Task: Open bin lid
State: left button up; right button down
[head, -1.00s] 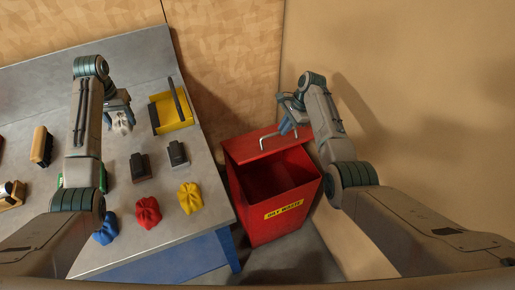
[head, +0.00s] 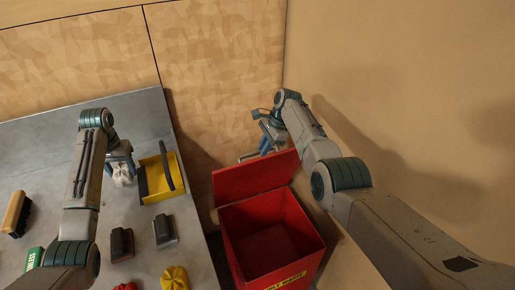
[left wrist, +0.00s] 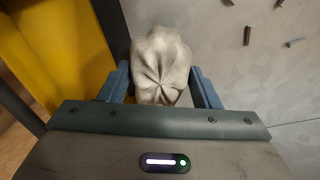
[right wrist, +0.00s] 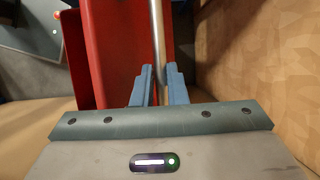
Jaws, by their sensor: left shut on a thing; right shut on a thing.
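The red bin (head: 270,235) stands beside the bench with its lid (head: 256,176) swung up and tilted away at the far edge. The bin's inside is open to view and looks empty. My right gripper (head: 264,148) is behind the raised lid; the right wrist view shows it (right wrist: 159,82) shut on the lid's metal bar handle (right wrist: 157,35), with the red lid (right wrist: 122,38) beside it. My left gripper (head: 121,165) is above the bench, shut on a crumpled off-white cloth (left wrist: 161,68).
A tan wall is close at right.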

jog(key=shift+s+f, duration=0.2)
jog(key=shift+f, duration=0.3)
pick_arm(q)
jog(key=shift+f, duration=0.1)
pick_arm(e)
jog(key=c, duration=1.7)
grip_release()
pick_arm(q)
jog(key=shift+w+f, duration=0.15)
jog(key=shift+w, duration=0.05)
pick_arm(e)
jog(key=shift+o, duration=1.2)
jog(key=shift+w+f, duration=0.1)
jog(key=shift+w, duration=0.15)
pick_arm(q)
jog(key=shift+w+a+f, duration=0.1)
jog(key=shift+w+f, duration=0.05)
jog(key=shift+w, duration=0.1)
pick_arm(e)
jog(key=shift+w, duration=0.3)
pick_arm(q)
jog(key=shift+s+r, duration=0.25)
pick_arm(e)
jog(key=shift+s+r, duration=0.25)
jog(key=shift+r, duration=0.05)
pick_arm(q)
jog(key=shift+w+f, duration=0.1)
pick_arm(e)
jog(key=shift+w+f, duration=0.1)
jog(key=shift+w, duration=0.05)
